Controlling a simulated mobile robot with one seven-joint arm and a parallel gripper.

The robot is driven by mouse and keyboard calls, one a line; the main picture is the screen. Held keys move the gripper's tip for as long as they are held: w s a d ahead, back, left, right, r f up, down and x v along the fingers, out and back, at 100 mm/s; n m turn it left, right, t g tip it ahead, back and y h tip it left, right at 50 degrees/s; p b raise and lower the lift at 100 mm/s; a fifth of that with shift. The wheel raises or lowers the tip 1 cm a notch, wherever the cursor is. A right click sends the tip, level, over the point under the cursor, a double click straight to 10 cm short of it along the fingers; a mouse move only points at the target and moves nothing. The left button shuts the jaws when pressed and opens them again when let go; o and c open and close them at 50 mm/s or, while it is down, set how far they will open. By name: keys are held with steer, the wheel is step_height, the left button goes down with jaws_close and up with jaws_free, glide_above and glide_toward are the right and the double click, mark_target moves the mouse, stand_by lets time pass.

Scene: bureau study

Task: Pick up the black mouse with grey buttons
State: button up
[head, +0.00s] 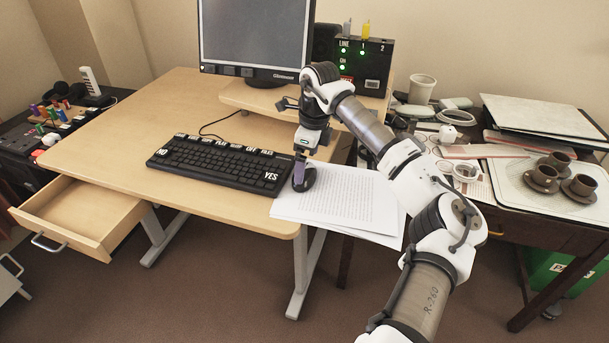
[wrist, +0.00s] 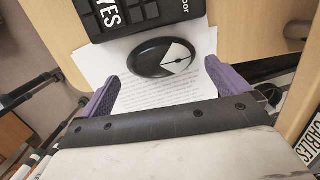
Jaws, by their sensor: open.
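The black mouse with grey buttons (wrist: 161,57) lies on white printed sheets (wrist: 150,92) in the wrist view, just beyond my fingertips. In the head view the mouse (head: 305,179) is at the right end of the keyboard, partly hidden by my gripper (head: 299,180). My gripper (wrist: 160,78) is open, with its two purple fingers apart and nothing between them. The mouse is in line with the gap between the fingers. I cannot tell how high the fingertips are above the paper.
The black keyboard (head: 220,163) lies close to the mouse on its left. A monitor (head: 257,35) stands on a raised shelf (head: 250,97) behind. An open drawer (head: 80,210) juts out at left. A side table with cups (head: 545,175) stands at right. The desk's left half is clear.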

steer(key=f, duration=0.4)
steer(key=shift+w+a+f, duration=0.1)
steer(key=shift+a, duration=0.15)
steer(key=c, duration=0.6)
steer(key=shift+c, duration=0.2)
